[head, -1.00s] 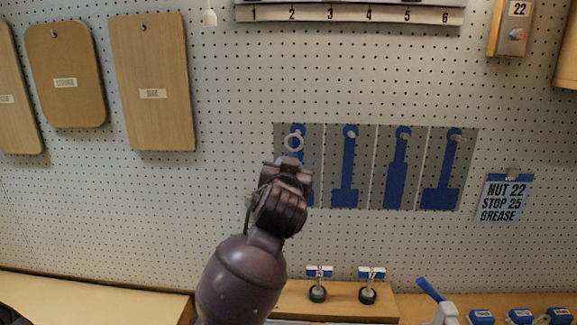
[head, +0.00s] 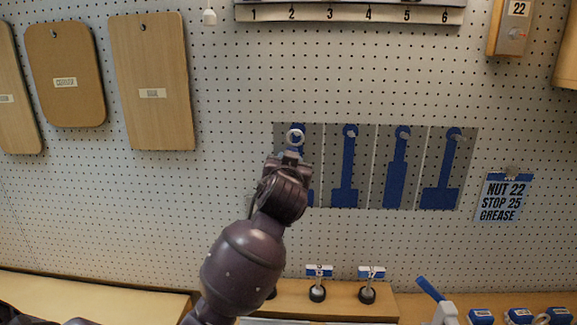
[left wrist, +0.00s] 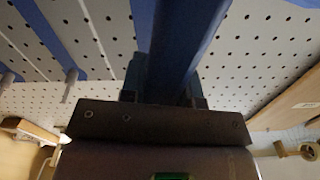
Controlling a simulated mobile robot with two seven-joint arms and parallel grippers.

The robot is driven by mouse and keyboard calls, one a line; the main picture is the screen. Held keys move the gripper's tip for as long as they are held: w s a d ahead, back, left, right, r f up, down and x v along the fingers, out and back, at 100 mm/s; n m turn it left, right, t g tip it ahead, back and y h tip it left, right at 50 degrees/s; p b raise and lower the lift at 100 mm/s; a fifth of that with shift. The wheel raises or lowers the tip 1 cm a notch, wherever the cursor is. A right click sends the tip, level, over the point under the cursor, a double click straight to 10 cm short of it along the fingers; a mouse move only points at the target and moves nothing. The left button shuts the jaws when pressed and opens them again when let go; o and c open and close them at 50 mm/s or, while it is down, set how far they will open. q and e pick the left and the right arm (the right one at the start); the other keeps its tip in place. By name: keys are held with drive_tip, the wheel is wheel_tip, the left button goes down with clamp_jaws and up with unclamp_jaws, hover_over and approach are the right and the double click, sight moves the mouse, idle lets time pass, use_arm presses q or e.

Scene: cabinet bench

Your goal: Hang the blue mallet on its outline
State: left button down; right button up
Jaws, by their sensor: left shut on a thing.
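My left gripper (head: 291,163) is shut on the blue mallet, in front of the leftmost outline panel. The mallet's pale ring (head: 296,137) shows just above the gripper, over the round top of the leftmost blue outline (head: 297,128). The rest of the mallet is hidden in the head view by my gripper and arm. In the left wrist view, the mallet's blue shaft (left wrist: 185,40) runs up from between the jaws. I cannot tell whether the ring touches the peg. My right gripper is not in view.
Three more blue outlines (head: 348,170) with bare pegs stand to the right on the pegboard (head: 230,200). A note card (head: 504,197) hangs farther right. Below, a wooden ledge (head: 340,304) holds two small labelled holders. Wooden boards (head: 152,70) hang at the left.

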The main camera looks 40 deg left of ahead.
use_arm(q)
drive_tip(key=shift+f+x, duration=0.15)
drive_tip(key=shift+x, duration=0.95)
drive_tip(key=shift+f+x, duration=0.2)
drive_tip(key=shift+x, duration=0.9)
drive_tip(key=shift+w, duration=0.1)
drive_tip(key=c, duration=0.8)
unclamp_jaws()
drive_tip(key=shift+f, duration=0.2)
